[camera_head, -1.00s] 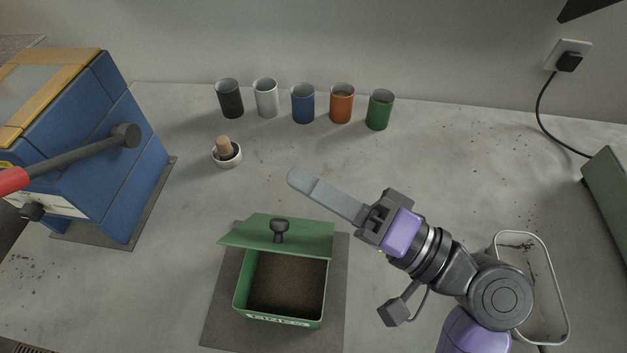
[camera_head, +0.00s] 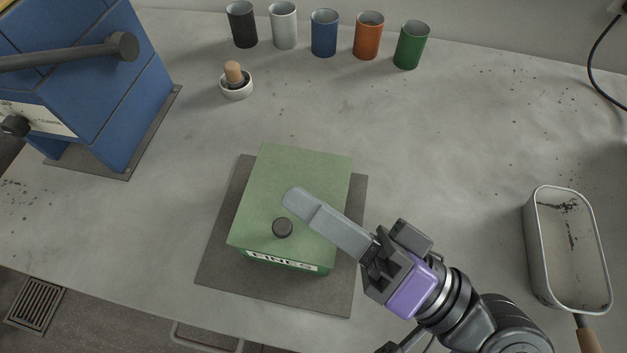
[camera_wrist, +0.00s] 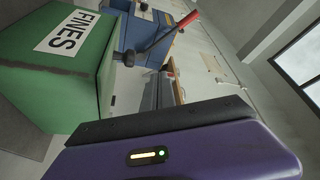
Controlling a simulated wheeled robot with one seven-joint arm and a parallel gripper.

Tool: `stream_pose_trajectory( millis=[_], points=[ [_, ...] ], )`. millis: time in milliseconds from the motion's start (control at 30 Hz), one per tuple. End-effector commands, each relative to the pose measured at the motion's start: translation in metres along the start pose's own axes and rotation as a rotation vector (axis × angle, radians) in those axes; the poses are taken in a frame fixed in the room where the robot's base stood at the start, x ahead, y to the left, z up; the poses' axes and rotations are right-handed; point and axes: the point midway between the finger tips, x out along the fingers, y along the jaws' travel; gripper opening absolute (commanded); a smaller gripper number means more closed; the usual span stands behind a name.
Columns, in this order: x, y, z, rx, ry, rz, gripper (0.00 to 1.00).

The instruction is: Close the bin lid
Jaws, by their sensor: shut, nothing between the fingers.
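The green bin (camera_head: 284,263), labelled FINES, stands on a dark grey mat (camera_head: 215,262). Its green lid (camera_head: 300,170) lies flat over the top, and the dark knob (camera_head: 282,228) is near the front edge. No opening shows. My gripper (camera_head: 292,197) is shut and empty, with its fingers reaching over the lid just behind the knob. I cannot tell whether they touch the lid.
A blue machine (camera_head: 110,100) with a dark lever stands at the left. A metal scoop tray (camera_head: 568,250) lies at the right. The bench between is clear.

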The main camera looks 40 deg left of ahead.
Motion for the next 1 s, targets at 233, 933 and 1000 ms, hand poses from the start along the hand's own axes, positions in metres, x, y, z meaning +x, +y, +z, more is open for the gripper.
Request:
stream_pose_trajectory(
  millis=[233,933,1000],
  points=[
    [-0.005,0.01,0.011,0.0,0.001,0.0,0.0],
    [-0.006,0.012,0.014,0.0,0.0,0.0,0.0],
    [-0.005,0.011,0.013,0.0,0.0,0.0,0.0]
  ],
)
